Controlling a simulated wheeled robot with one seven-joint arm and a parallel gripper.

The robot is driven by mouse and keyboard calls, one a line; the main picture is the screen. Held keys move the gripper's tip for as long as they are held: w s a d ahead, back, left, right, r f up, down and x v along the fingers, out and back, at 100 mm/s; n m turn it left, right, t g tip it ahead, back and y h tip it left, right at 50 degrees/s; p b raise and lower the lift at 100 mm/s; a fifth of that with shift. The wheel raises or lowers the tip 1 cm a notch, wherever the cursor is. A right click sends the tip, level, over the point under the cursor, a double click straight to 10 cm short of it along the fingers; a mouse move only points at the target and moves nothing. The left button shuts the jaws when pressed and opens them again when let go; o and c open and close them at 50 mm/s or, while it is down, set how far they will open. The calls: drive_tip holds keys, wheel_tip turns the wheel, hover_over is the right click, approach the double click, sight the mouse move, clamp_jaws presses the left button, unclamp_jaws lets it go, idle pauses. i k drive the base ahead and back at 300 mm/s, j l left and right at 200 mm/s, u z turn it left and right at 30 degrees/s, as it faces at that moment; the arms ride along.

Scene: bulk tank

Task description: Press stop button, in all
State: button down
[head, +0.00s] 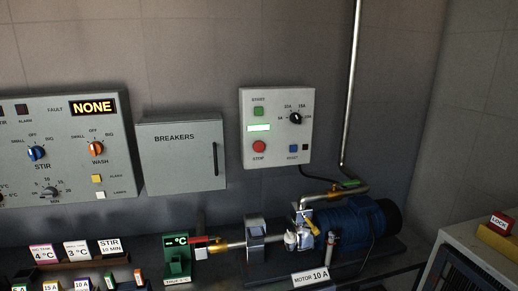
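The red round stop button (259,147) is at the lower left of a light grey control box (275,165) on the back wall, with the label STOP below it. A green start button (258,111) is above it, and a bright pale green strip (259,128) is lit between them. A black dial (295,118) and a small blue button (293,148) are on the right of the same box. Nothing covers the stop button. My gripper is not in the head view, so its state is hidden.
A closed breakers cabinet (181,165) and a panel (60,110) reading NONE are to the left. A blue motor (350,222) with pipes and a shaft stands below the control box. A vertical pipe (354,80) runs to its right. Label cards (78,251) stand at lower left.

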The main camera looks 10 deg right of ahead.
sight(258, 147)
drive_tip(key=z, duration=0.3)
drive_tip(key=i+j+z, duration=0.25)
drive_tip(key=j+z, duration=0.25)
drive_tip(key=j, duration=0.25)
drive_tip(key=j+z, duration=0.2)
drive_tip(key=j, duration=0.2)
drive_tip(key=i+j, duration=0.1)
drive_tip(key=j, duration=0.65)
drive_tip(key=i+j+z, duration=0.15)
drive_tip(key=j, duration=1.4)
drive_tip(key=i+z, duration=0.05)
drive_tip(key=i, duration=0.05)
